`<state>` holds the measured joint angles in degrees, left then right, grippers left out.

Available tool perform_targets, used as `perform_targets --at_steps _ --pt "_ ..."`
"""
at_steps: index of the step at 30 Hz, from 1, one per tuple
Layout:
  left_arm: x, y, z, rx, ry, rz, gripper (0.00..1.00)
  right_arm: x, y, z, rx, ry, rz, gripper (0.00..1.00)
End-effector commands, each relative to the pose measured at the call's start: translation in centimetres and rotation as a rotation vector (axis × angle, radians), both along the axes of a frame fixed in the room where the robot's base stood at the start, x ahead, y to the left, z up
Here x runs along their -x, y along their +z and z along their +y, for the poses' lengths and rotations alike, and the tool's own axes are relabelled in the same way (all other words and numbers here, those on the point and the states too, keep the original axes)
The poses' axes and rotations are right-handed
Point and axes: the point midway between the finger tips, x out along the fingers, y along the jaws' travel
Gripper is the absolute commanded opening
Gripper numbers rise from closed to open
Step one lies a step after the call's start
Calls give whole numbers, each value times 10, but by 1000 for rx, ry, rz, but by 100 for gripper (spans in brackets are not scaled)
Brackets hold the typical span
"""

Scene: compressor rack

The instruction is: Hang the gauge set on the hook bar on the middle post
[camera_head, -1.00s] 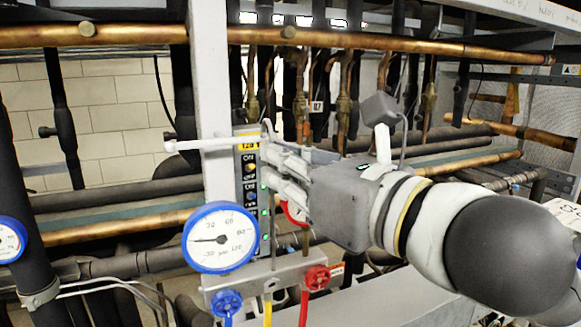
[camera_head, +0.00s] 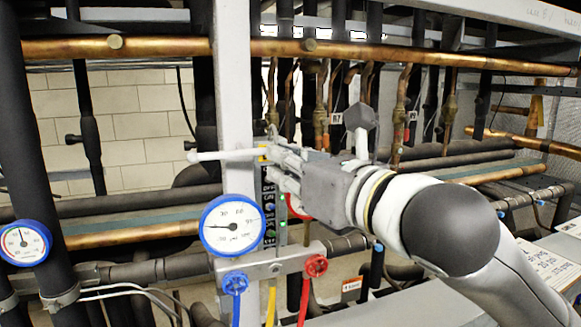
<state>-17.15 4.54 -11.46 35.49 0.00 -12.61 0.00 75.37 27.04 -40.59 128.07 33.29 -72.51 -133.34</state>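The gauge set shows in the head view with a blue-rimmed gauge (camera_head: 232,225), a red gauge (camera_head: 297,207) mostly hidden behind my gripper, and a grey manifold (camera_head: 265,264). A blue knob (camera_head: 235,283), a red knob (camera_head: 316,265) and blue, yellow and red hoses are on it. It is upright in front of the pale middle post (camera_head: 234,80). My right gripper (camera_head: 277,166) appears shut on the gauge set's upper part; the exact contact is hidden. The white hook bar (camera_head: 225,155) sticks out left, just above the blue gauge. My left gripper is out of view.
A copper pipe (camera_head: 160,47) crosses above. Dark insulated pipes (camera_head: 130,202) run behind the post. Another blue-rimmed gauge (camera_head: 22,242) is at the far left by a dark vertical pipe. A control panel (camera_head: 270,215) with green lights is partly covered behind the gauges.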

Motion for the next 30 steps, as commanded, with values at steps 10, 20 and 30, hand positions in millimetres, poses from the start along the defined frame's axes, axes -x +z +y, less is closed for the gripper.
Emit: perform_targets --at_steps 10,20,30 --pt "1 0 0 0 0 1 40 -22 1 7 -6 0 -8 0" --pt "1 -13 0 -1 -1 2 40 -22 -19 6 -3 -1 -10 0" --pt "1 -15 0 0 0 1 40 -21 -22 6 -5 0 -10 0"
